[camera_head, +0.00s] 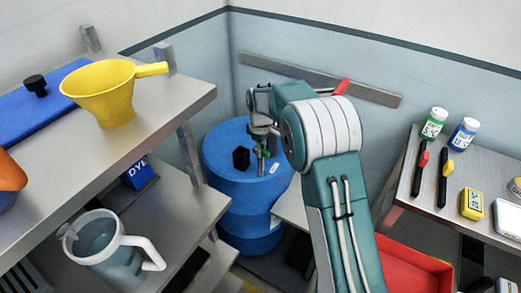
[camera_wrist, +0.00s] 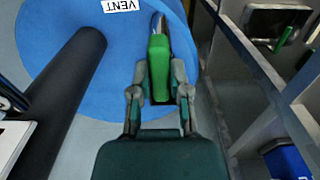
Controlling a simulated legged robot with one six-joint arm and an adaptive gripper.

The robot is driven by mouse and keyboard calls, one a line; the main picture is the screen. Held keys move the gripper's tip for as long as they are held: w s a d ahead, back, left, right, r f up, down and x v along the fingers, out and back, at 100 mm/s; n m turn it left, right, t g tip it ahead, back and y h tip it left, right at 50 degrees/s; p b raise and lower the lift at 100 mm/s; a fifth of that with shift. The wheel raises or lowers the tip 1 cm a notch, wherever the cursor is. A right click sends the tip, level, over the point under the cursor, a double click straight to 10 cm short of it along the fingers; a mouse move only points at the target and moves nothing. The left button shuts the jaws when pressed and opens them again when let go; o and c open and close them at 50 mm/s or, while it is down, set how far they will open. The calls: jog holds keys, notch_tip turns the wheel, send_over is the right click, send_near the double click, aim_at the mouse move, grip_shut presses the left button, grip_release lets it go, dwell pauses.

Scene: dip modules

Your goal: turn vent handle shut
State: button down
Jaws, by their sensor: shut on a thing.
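The vent handle is a green lever (camera_wrist: 159,62) on a metal stem, on top of a blue drum (camera_wrist: 50,35). In the head view the drum (camera_head: 225,195) stands in the corner, and the green handle (camera_head: 261,166) shows below my gripper (camera_head: 262,145). In the wrist view my gripper (camera_wrist: 159,85) is shut on the green handle, with one finger on each side.
A black upright post (camera_wrist: 70,90) rises from the drum, left of the handle. A steel shelf (camera_head: 165,105) with a yellow scoop (camera_head: 105,95) stands left. A bench (camera_head: 425,190) with bottles and tools stands right, above a red tray (camera_head: 415,268).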

jog(key=m, duration=0.4)
jog(key=shift+f+m, duration=0.1)
jog(key=shift+m, duration=0.3)
jog(key=m, duration=0.4)
jog(key=shift+m, duration=0.3)
jog(key=m, duration=0.4)
jog(key=shift+s, duration=0.1)
jog(key=shift+m, duration=2.2)
jog(key=c, duration=0.6)
grip_release()
jog(key=shift+a, duration=0.1)
